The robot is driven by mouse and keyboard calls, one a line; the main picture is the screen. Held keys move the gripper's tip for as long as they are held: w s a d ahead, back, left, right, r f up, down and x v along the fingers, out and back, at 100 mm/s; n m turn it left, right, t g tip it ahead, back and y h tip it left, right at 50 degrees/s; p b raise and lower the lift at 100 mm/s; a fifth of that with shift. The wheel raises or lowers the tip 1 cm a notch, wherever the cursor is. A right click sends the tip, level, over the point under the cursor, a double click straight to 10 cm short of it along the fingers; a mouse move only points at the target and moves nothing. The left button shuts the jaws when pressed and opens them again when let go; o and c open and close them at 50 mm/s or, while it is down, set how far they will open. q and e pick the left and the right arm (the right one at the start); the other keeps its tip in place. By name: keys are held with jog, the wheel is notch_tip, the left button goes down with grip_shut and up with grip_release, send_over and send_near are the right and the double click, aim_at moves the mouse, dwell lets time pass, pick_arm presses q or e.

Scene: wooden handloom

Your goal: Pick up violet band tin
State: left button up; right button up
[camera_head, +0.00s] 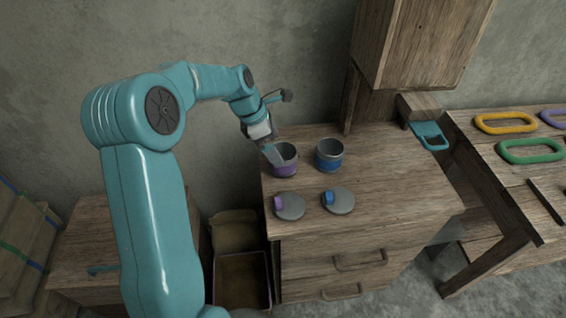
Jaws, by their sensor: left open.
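The violet band tin (285,168) stands upright and open-topped on the wooden cabinet top (390,195), near its left edge. My left gripper (274,156) is over the tin's left rim, with its jaws apart. A finger overlaps the tin's mouth in the picture; I cannot tell whether it touches the tin. My left arm partly hides the tin's left side. My right gripper is not in view.
A blue-banded tin (329,155) stands just right of it. Grey lids with a violet knob (290,206) and a blue knob (339,201) lie in front. A wooden cabinet (425,45) rises behind. Green (531,151) and yellow (505,123) rings lie on the right table.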

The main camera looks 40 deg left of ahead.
pick_arm(q)
jog(key=shift+x, duration=0.9)
jog(key=x, duration=0.5)
jog(key=shift+w+d+f+b, duration=0.15)
jog(key=shift+w+d+b, duration=0.1)
jog(key=shift+w+b, duration=0.1)
jog(key=shift+s, duration=0.15)
jog(key=c, duration=1.1)
